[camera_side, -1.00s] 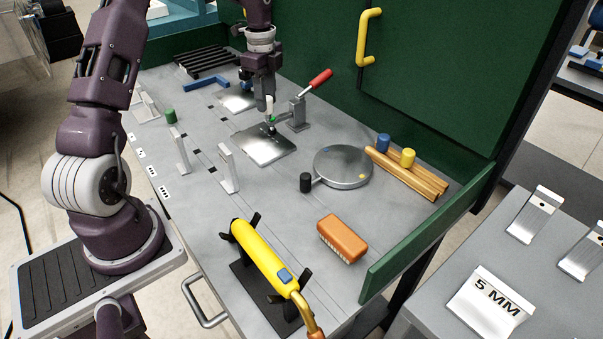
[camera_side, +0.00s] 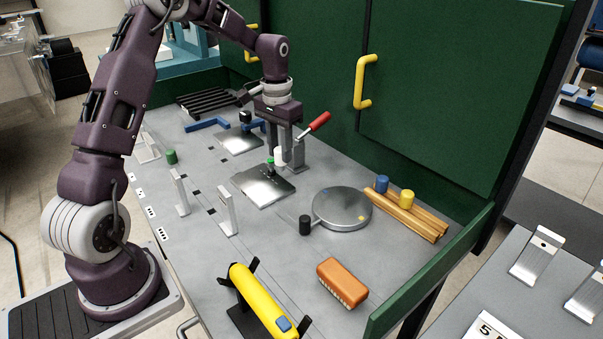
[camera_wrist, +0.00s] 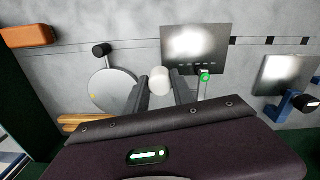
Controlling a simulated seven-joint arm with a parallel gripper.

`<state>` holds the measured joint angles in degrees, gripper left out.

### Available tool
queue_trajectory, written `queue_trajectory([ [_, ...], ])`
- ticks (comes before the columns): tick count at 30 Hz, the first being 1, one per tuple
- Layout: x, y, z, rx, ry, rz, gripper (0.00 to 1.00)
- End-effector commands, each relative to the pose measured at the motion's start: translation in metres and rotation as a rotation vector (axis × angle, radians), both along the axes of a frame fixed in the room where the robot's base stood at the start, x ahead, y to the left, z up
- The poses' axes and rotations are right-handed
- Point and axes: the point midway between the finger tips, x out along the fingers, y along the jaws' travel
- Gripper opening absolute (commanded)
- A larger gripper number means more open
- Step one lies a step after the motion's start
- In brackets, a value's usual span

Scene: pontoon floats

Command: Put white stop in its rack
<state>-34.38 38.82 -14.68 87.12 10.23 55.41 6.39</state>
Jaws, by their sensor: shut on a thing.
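The white stop (camera_side: 279,157) is a small white cylinder. My gripper (camera_side: 278,151) is shut on it, with one finger on each side. In the wrist view the stop (camera_wrist: 159,78) shows between the fingertips of my gripper (camera_wrist: 159,88). It is near the green-tipped toggle clamp (camera_side: 298,150), behind and above the edge of a shiny metal plate (camera_side: 262,190). Its height over the table is hard to tell. Two wooden rails (camera_side: 415,215) at the right carry a blue stop (camera_side: 382,184) and a yellow stop (camera_side: 407,198). I cannot tell for sure which fixture is the white stop's rack.
A round metal disc (camera_side: 342,208) with a black knob (camera_side: 305,225) lies between plate and rails. An orange brush (camera_side: 342,283) and a yellow tool (camera_side: 257,300) are in front. A green cylinder (camera_side: 171,156) and upright brackets (camera_side: 228,212) stand left. The green wall (camera_side: 425,110) closes the back.

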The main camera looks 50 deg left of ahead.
Motion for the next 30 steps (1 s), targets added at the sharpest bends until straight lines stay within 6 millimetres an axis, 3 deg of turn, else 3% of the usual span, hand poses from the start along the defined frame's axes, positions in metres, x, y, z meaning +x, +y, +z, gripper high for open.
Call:
queue_trajectory([
  [1, -0.001, 0.03, -0.005, 0.001, 0.001, 0.038, 0.0],
  [3, -0.005, 0.071, -0.01, 0.002, 0.0, 0.083, 0.0],
  [6, -0.016, 0.12, -0.018, 0.005, 0.002, 0.134, 0.0],
  [10, -0.031, 0.161, -0.024, 0.01, 0.004, 0.173, 0.0],
  [15, -0.038, 0.179, -0.027, 0.012, 0.005, 0.189, 0.0],
  [24, -0.039, 0.178, -0.028, 0.012, 0.006, 0.188, 0.0],
  [30, -0.039, 0.178, -0.047, 0.009, 0.007, 0.189, 0.0],
])
